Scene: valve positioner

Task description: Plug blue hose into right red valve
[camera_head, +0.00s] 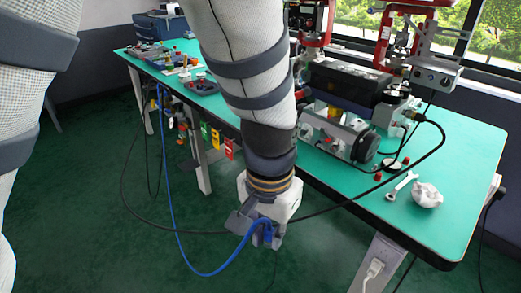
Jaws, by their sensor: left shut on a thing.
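My left gripper (264,232) is shut on the end of the blue hose (205,273), in front of the table's near edge and below its top. The hose loops down from the gripper, then rises along the table leg on the left. A dark machine (345,82) with red frames (397,32) stands at the back right of the table. Small red caps (378,176) show near its front right. I cannot tell which red part is the right red valve. My right gripper is not in view.
A black cable (432,150) arcs from the machine past the table's front. Coloured tags (216,138) hang under the front edge. The floor in front is open.

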